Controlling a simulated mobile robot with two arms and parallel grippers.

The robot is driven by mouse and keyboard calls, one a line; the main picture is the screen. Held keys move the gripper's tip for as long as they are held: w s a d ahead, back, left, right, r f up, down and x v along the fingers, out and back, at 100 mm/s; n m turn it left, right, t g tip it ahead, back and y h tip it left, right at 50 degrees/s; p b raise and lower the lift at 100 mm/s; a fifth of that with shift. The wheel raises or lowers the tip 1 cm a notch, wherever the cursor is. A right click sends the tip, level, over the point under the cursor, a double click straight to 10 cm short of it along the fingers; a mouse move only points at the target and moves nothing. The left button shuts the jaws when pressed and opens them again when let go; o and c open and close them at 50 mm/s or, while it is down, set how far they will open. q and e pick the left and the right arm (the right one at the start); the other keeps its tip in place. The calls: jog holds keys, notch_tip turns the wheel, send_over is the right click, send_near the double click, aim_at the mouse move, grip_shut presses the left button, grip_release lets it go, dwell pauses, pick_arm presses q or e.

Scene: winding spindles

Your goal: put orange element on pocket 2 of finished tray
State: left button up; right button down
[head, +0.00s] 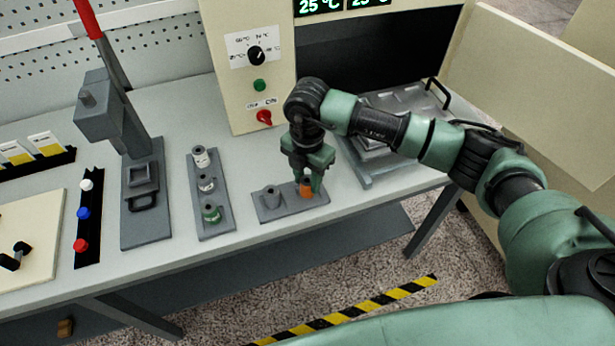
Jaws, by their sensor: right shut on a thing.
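The orange element (306,188) is a small upright cylinder at the right end of a short grey tray (289,209). My right gripper (308,181) reaches down from above and is shut on it. The fingers hide part of the element, and I cannot tell whether it is fully seated in the tray. No label on the tray is readable. My left gripper is out of view.
A lever press (144,200) stands further left. A control box (255,90) stands behind. A metal tray (368,181) lies right, under my right arm.

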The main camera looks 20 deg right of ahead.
aim_at(307, 180)
jog(key=c, duration=1)
grip_release()
notch_tip(307, 180, up, 12)
jog(key=b, duration=0.3)
jog(key=shift+r, duration=0.15)
